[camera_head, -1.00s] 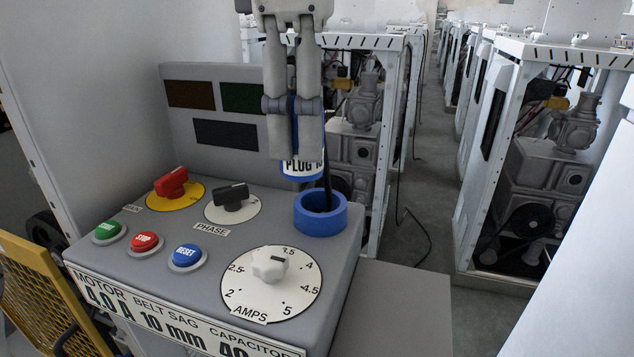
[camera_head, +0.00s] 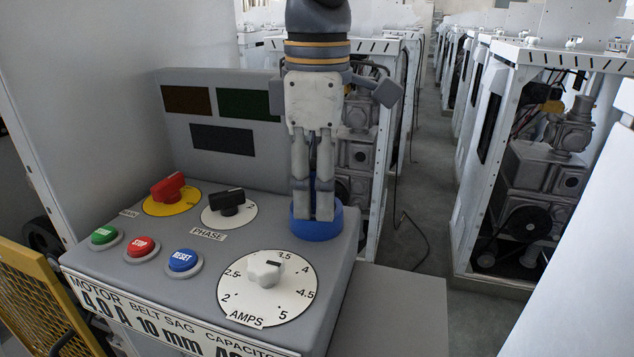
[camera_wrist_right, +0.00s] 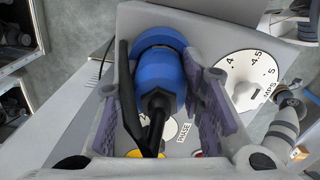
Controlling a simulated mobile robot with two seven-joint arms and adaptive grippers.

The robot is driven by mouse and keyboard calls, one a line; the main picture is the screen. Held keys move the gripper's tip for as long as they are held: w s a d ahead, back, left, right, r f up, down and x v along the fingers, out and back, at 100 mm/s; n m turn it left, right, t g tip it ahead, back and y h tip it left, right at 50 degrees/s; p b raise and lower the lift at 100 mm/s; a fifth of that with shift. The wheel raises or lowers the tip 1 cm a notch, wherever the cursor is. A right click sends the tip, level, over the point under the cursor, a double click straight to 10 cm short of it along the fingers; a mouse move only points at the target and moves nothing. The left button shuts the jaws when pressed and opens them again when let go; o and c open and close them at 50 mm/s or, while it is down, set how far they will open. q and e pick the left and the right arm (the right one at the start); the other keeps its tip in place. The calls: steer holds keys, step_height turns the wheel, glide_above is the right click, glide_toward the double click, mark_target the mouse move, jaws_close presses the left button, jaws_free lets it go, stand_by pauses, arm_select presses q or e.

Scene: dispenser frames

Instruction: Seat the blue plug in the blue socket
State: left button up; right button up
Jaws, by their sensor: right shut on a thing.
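The blue socket (camera_head: 318,231) is a thick ring on the right end of the grey panel top. My right gripper (camera_head: 312,217) points down over it, its fingertips at the ring. My left gripper is not in view.
The panel carries a red knob (camera_head: 168,187), a black knob (camera_head: 228,201), a white amps dial (camera_head: 265,288) and green, red and blue buttons. A raised back plate (camera_head: 220,160) stands behind. A white-framed machine cabinet (camera_head: 384,140) stands right behind the socket.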

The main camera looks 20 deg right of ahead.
steer(key=shift+f, duration=0.65)
steer(key=o, duration=1.3)
steer(key=shift+s+f, duration=0.1)
steer(key=shift+f, duration=0.15)
steer(key=shift+c, duration=0.2)
steer(key=shift+f, duration=0.1)
step_height(320, 180, up, 13)
steer(key=shift+a+r, duration=0.1)
steer(key=shift+r, duration=0.5)
